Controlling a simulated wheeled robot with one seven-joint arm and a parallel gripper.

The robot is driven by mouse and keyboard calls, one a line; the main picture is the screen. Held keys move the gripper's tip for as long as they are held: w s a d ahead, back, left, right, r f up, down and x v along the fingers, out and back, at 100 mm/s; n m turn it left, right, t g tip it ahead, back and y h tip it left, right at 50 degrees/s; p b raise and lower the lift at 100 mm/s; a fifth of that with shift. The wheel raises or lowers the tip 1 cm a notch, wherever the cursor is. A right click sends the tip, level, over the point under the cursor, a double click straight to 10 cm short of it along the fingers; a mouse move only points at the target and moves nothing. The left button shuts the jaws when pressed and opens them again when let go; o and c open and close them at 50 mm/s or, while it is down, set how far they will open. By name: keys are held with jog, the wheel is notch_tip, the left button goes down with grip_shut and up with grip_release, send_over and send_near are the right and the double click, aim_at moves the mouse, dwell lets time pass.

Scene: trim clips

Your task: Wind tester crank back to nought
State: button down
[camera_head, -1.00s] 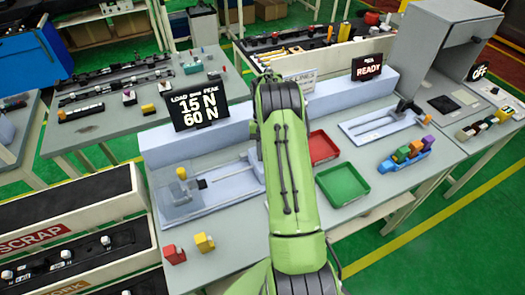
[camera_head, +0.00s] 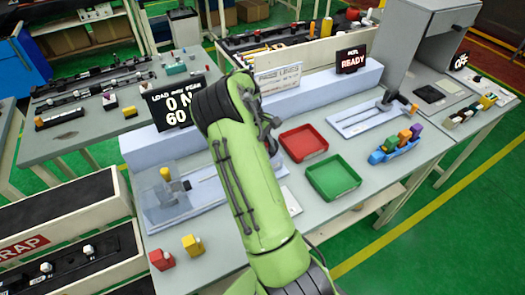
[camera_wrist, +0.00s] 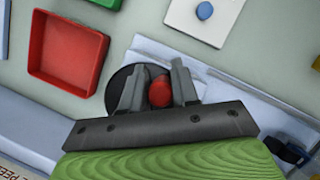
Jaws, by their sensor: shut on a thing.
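In the wrist view my gripper (camera_wrist: 157,80) is shut on a red knob (camera_wrist: 160,93), with one finger on each side of it. A dark round disc (camera_wrist: 120,80) shows beside and behind the fingers; it looks like the crank wheel. In the head view my green arm hides the crank and my gripper. The tester (camera_head: 165,212) is a pale blue bench unit at the left, with a clear guard and a yellow piece (camera_head: 166,174) in it. Its black display (camera_head: 178,108) reads 0 N for load and 60 for peak, partly covered by my arm.
A red tray (camera_head: 322,149) and a green tray (camera_head: 350,190) lie right of my arm. A blue holder with coloured clips (camera_head: 395,153) and a READY fixture (camera_head: 365,118) are farther right. Red (camera_head: 161,260) and yellow (camera_head: 192,245) clips sit at the front left.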

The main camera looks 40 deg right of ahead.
jog(key=shift+s+d+n+h, duration=0.15)
jog(key=shift+d+n+h, duration=0.3)
jog(key=shift+n, duration=0.65)
jog(key=shift+d, duration=0.15)
jog(key=c, duration=0.9)
grip_release()
jog(key=shift+c, duration=0.2)
jog(key=shift+r+t, duration=0.1)
jog(key=shift+t, duration=0.2)
jog(key=p+v, duration=0.2)
jog(key=v, duration=1.3)
jog(key=shift+r, duration=0.25)
